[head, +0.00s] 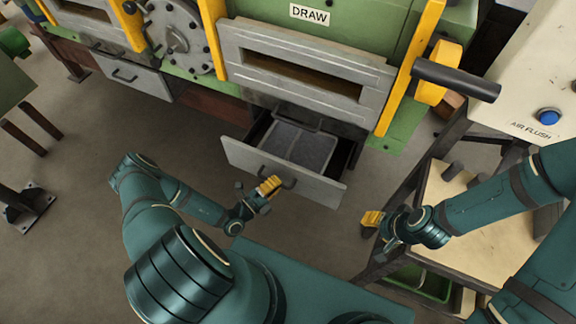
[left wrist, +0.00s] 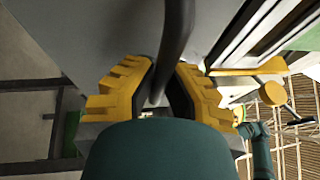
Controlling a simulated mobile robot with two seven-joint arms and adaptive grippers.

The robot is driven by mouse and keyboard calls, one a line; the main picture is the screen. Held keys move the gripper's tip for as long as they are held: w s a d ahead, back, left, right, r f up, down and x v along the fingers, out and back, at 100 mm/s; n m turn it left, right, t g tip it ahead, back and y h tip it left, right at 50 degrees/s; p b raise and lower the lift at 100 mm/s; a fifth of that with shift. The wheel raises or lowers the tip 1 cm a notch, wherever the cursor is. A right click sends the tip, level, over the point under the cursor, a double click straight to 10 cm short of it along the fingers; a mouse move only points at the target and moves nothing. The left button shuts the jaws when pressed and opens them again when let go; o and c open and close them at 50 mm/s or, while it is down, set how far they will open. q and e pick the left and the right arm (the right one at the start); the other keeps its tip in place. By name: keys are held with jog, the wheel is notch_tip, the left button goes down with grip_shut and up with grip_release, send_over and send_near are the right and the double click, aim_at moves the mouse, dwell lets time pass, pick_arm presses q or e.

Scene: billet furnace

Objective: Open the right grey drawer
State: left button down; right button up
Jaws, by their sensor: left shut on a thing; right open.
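The right grey drawer (head: 243,158) is pulled out below the furnace front, and its inside with a grey tray-like floor (head: 299,150) shows. Its dark bar handle (head: 289,183) is on the front panel. My left gripper (head: 270,186) is at this handle; in the left wrist view its yellow fingers (left wrist: 163,85) are closed around the dark handle bar (left wrist: 177,40). My right gripper (head: 372,222) is open and empty, to the right of the drawer and apart from it.
The left grey drawer (head: 130,74) is shut. A wooden-topped cart (head: 475,205) stands at the right, below a cream panel with a blue button (head: 548,117). A dark bar with a yellow mount (head: 455,80) juts out above. Floor left of the drawer is clear.

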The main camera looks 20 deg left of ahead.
pick_arm(q)
jog(key=s+b, duration=0.1)
jog(key=s, duration=1.7)
jog(key=shift+a, duration=0.25)
jog(key=c, duration=1)
grip_release()
jog(key=v, duration=1.2)
jog(key=shift+s, duration=0.1)
